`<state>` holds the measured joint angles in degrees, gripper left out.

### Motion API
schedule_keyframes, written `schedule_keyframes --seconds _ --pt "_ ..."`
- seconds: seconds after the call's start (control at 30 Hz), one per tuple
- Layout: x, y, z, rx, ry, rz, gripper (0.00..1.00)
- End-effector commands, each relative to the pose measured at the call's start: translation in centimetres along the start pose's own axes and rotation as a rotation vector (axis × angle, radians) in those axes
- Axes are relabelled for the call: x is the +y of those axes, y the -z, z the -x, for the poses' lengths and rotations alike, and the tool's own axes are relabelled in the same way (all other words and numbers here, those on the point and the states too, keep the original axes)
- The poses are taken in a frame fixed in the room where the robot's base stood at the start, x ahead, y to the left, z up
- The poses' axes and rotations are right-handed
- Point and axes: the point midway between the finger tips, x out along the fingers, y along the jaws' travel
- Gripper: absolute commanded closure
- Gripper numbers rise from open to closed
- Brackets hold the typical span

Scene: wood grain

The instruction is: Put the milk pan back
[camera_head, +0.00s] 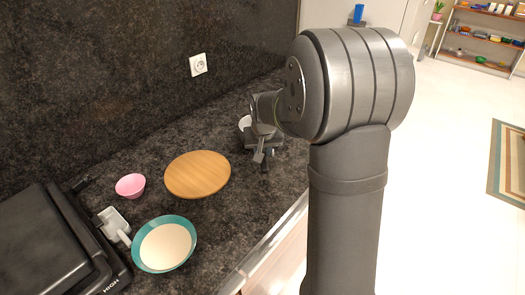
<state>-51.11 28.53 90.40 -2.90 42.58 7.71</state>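My gripper (264,157) is over the far part of the dark countertop, pointing down, with its fingers small and partly merged with dark shapes around them. A white rounded rim (244,123) shows just left of and behind it; this may be the milk pan, but most of it is hidden by my gripper and wrist. I cannot tell whether the fingers touch it or are closed on a handle. A small whitish-grey vessel with a short handle (113,222) stands at the left beside the black grill; I cannot tell if it is a pan.
A round wooden board (198,174) lies mid-counter. A pink bowl (130,186) and a teal bowl with a cream inside (165,246) stand left of and nearer than it. A black grill (45,250) fills the left corner. The dark wall with a socket (198,65) bounds the back.

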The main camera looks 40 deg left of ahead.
Motion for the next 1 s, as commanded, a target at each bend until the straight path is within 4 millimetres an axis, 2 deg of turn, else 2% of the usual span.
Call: schedule_keyframes --seconds 0.13,0.17,0.27,0.53,0.67,0.77,1.0 --pt "0.0 0.0 -0.2 0.001 0.0 0.0 1.0" --pt "0.0 -0.1 -0.2 -0.001 0.0 0.0 0.75" --pt "0.0 -0.1 -0.2 -0.001 0.0 0.0 0.57" --pt "0.0 -0.1 -0.1 0.0 0.0 0.0 0.57" --pt "0.0 0.1 0.7 0.003 0.0 0.0 0.57" --pt "0.0 0.1 2.2 0.004 0.001 0.0 0.57" --pt "0.0 0.1 7.3 0.005 0.001 0.0 0.57"
